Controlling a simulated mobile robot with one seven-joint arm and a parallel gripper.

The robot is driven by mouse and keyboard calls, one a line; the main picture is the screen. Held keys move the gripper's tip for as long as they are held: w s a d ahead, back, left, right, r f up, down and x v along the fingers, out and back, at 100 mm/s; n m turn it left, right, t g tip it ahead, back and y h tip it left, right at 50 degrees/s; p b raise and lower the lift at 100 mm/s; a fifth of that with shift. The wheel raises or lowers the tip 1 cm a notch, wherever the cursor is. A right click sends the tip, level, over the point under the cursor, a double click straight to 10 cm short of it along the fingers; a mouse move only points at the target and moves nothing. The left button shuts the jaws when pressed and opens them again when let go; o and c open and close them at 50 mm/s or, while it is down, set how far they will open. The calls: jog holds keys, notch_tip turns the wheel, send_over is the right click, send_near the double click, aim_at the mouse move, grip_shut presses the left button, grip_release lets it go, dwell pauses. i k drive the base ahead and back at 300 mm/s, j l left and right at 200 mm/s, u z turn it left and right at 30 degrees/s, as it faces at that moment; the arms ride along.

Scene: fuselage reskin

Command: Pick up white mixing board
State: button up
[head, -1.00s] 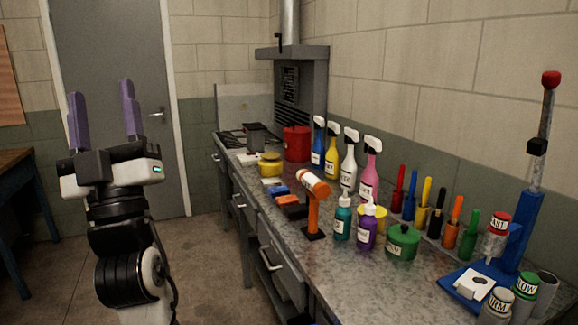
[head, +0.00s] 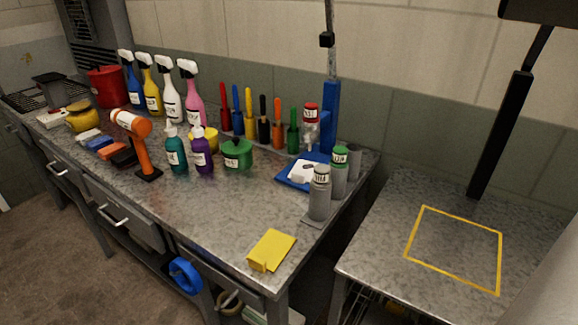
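No piece in the head view is clearly a white mixing board. White or pale candidates are a small white piece (head: 302,173) on a blue base (head: 286,184), a flat white block (head: 52,118) at the far left end of the bench, and a pale item (head: 256,316) low under the bench, partly cut off by the bottom edge. I cannot tell which, if any, is the board. My gripper is outside the view.
The metal bench (head: 215,230) carries spray bottles, several coloured-handled tools, an orange hammer-shaped tool (head: 142,150), a green pot (head: 238,154) and grey canisters (head: 319,195). A second table (head: 385,255) with a yellow outlined square is bare.

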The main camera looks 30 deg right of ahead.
aim_at(304, 168)
jog(key=j+z, duration=0.15)
jog(key=z, duration=1.35)
jog(key=j+z, duration=0.1)
jog(key=j, duration=0.2)
jog(key=i, duration=0.65)
